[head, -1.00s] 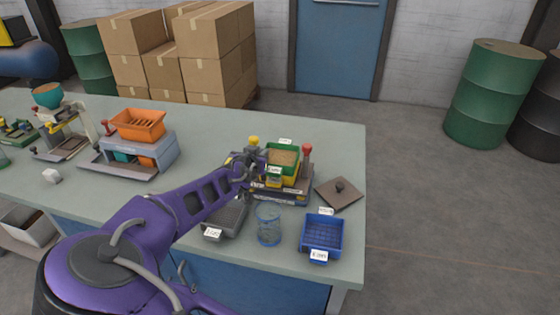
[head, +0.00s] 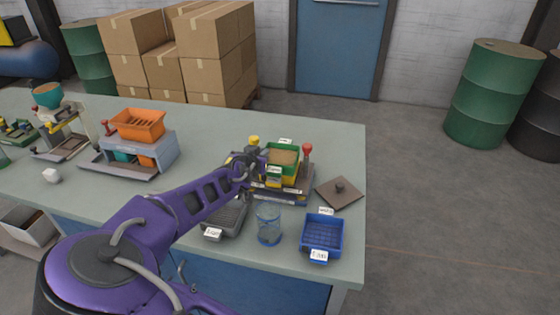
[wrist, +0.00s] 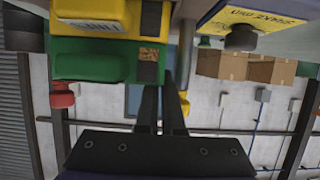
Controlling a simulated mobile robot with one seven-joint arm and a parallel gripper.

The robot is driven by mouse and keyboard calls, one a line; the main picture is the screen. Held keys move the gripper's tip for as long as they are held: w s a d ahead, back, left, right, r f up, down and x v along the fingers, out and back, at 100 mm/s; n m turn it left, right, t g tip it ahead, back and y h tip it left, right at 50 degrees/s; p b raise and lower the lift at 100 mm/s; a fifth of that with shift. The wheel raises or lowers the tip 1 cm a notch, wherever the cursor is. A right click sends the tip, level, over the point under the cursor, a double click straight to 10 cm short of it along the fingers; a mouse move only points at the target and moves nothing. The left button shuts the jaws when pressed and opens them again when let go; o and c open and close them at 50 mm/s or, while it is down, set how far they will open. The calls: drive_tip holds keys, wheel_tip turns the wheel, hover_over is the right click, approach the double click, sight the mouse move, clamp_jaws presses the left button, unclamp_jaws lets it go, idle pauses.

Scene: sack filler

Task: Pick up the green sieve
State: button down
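The green sieve (head: 284,150), with tan grain-like contents, sits on the yellow part (head: 288,180) of a small station on the bench. In the wrist view the green sieve (wrist: 95,60) fills the upper left, with the yellow part (wrist: 95,15) above it in the picture. My gripper (head: 256,163) is at the sieve's left side in the head view. In the wrist view its two dark fingers (wrist: 162,95) are close together with a narrow gap, their tips by the sieve's side edge. I cannot tell whether they clamp that edge.
A red-knobbed lever (head: 307,150) stands right of the sieve. An orange hopper (head: 138,124) stands further left.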

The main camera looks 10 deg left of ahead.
drive_tip(key=shift+r, duration=0.15)
idle(0.4)
drive_tip(key=shift+s+r, duration=0.1)
drive_tip(key=shift+r, duration=0.4)
drive_tip(key=s, duration=0.4)
wheel_tip(320, 180, up, 14)
drive_tip(key=shift+w+f, duration=0.1)
